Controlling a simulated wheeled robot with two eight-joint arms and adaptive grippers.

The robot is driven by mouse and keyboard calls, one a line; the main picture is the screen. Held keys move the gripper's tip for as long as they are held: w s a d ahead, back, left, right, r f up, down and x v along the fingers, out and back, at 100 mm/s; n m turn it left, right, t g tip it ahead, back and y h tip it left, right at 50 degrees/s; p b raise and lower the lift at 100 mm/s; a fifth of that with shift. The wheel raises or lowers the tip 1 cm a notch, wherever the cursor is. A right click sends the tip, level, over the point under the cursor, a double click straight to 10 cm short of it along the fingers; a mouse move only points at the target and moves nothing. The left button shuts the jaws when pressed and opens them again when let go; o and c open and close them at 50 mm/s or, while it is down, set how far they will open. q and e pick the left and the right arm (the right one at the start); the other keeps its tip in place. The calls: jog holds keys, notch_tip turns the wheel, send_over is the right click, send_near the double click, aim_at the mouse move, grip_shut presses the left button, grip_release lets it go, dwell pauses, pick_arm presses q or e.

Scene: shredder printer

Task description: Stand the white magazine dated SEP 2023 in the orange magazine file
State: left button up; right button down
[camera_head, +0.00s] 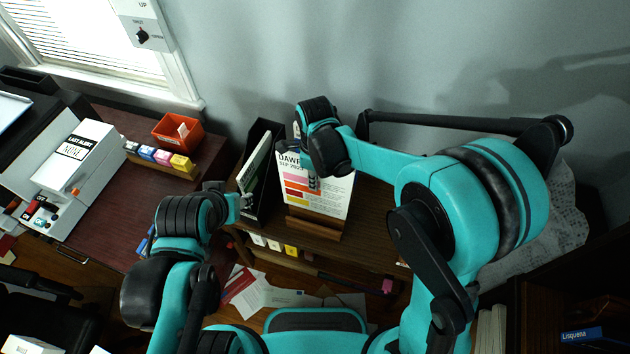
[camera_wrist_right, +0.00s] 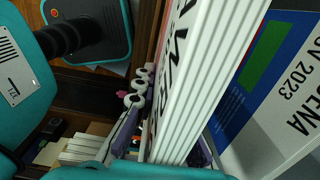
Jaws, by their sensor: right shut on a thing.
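The white magazine (camera_head: 318,199) dated SEP 2023 stands nearly upright at a brown wooden stand (camera_head: 315,229) on the shelf, its printed cover facing me. My right gripper (camera_head: 312,178) is shut on its upper part. In the right wrist view the magazine (camera_wrist_right: 215,70) runs between the fingers, its white ribbed edge toward the camera. My left gripper (camera_head: 240,200) is beside the dark magazine file (camera_head: 262,140); I cannot tell whether its fingers are open. I cannot pick out an orange magazine file; the only clearly orange container is a small open bin (camera_head: 187,143) on the desk.
A magazine marked NOV 2023 (camera_wrist_right: 285,85) is close beside the held one in the right wrist view. A white machine (camera_head: 75,180) and several small coloured boxes stand on the left desk. The wall is close behind the shelf.

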notch_tip(320, 180, up, 10)
jog(key=p, duration=0.6)
jog(key=shift+r+p, duration=0.25)
jog(key=shift+p, duration=0.15)
jog(key=shift+f, duration=0.1)
